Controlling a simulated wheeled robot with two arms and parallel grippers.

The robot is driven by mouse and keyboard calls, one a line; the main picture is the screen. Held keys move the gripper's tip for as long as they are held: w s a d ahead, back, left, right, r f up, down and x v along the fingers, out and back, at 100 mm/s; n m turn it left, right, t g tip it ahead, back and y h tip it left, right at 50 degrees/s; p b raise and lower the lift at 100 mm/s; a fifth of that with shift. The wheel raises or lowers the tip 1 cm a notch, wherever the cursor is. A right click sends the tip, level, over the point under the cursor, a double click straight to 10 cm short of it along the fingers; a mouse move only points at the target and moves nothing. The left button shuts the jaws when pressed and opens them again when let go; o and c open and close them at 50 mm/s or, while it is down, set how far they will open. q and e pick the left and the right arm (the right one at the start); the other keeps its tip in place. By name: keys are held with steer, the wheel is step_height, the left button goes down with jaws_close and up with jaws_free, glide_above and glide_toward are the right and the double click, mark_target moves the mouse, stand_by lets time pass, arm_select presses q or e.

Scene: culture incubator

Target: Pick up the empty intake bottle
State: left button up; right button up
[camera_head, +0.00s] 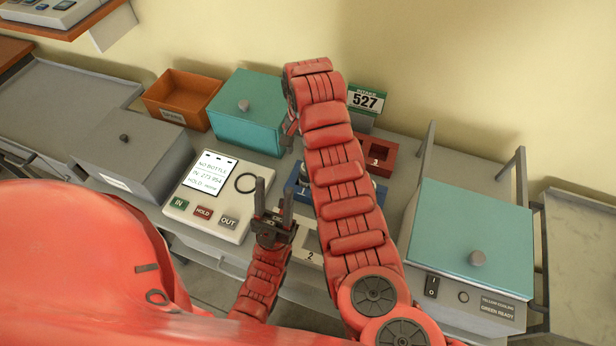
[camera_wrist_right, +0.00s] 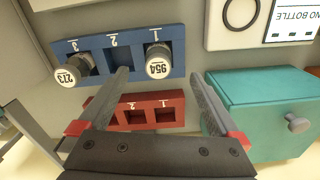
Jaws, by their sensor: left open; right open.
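In the right wrist view two white-capped bottles stand in a blue rack (camera_wrist_right: 118,47): bottle 273 (camera_wrist_right: 73,70) in slot 3 and bottle 954 (camera_wrist_right: 158,62) in slot 1. Slot 2 is empty. I cannot tell from the caps which bottle is empty. My right gripper (camera_wrist_right: 160,75) is open, with nothing between its fingers, over the racks near bottle 954. In the head view the right arm hides most of the blue rack (camera_head: 294,191) and the right gripper. My left gripper (camera_head: 272,205) is open and empty, in front of the keypad console.
A red rack (camera_wrist_right: 147,104) with empty visible slots lies beside the blue one. The console (camera_head: 207,205) displays NO BOTTLE. Teal boxes (camera_head: 245,112) (camera_head: 470,240), an orange bin (camera_head: 182,98), a grey box (camera_head: 135,150) and a 527 sign (camera_head: 366,101) surround the work area.

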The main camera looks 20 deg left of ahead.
mark_target(305, 169)
steer(key=f+b, duration=0.1)
steer(key=f, duration=0.1)
steer(key=f+b, duration=0.1)
steer(key=f, duration=0.2)
steer(key=shift+w+f, duration=0.2)
steer(key=shift+f, duration=0.05)
steer(key=f+p, duration=0.2)
steer(key=f, duration=0.1)
steer(key=shift+w+d+f+p, duration=0.15)
steer(key=shift+d+f+p, duration=0.1)
steer(key=shift+p, duration=0.15)
steer(key=shift+a+f, duration=0.1)
steer(key=shift+f, duration=0.75)
steer(key=c, duration=1.4)
steer(key=shift+c, duration=0.2)
steer(key=shift+r, duration=0.15)
